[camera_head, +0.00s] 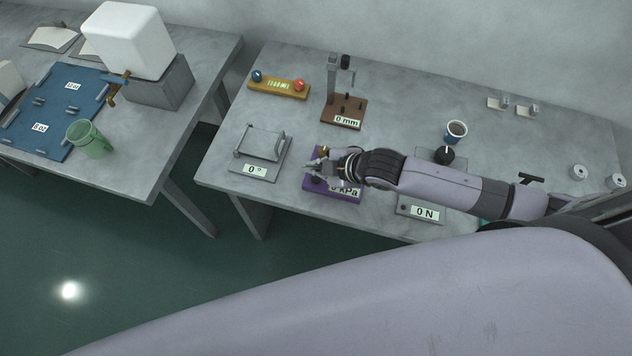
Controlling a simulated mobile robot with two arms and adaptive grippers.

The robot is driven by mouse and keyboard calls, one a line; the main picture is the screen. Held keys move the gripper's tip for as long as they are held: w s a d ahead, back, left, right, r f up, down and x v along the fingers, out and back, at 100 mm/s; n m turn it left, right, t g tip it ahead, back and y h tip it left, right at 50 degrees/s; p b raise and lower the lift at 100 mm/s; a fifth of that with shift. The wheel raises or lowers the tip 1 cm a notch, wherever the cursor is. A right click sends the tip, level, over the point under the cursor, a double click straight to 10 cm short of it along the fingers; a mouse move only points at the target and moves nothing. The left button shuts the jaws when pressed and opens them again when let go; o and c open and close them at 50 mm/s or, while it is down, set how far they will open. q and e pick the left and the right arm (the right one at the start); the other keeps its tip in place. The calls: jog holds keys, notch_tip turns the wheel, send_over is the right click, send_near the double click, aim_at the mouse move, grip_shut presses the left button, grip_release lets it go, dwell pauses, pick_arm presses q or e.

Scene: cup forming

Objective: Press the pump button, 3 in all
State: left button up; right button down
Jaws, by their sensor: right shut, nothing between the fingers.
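The purple pump station (351,196) sits near the front edge of the right-hand table, with a label ending in "kPa" that my right gripper partly covers. My right gripper (318,166) is shut and empty, over the upper left part of this station. Its arm comes in from the right. A small brownish part shows beside the fingers, but I cannot make out the pump button. I cannot tell whether the fingertips touch anything. My left gripper is not in view.
Nearby stand a "0 °" plate (248,170), a "0 mm" stand (343,115), a yellow block with blue and red knobs (279,88), a "0 N" station (418,214) and a cup (456,131). The left table (150,163) holds a green mug (93,141) and blue tray (50,139).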

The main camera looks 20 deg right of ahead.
aim_at(315, 180)
notch_tip(315, 180, down, 2)
jog(key=shift+f+b, duration=0.25)
jog(key=shift+b, duration=0.1)
jog(key=shift+f, duration=0.25)
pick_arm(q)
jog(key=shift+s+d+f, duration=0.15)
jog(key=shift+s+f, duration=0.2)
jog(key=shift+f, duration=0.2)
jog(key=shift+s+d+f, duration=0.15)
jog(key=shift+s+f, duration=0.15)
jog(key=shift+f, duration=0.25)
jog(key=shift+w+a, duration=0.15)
pick_arm(e)
jog(key=shift+f, duration=0.15)
jog(key=shift+f, duration=0.3)
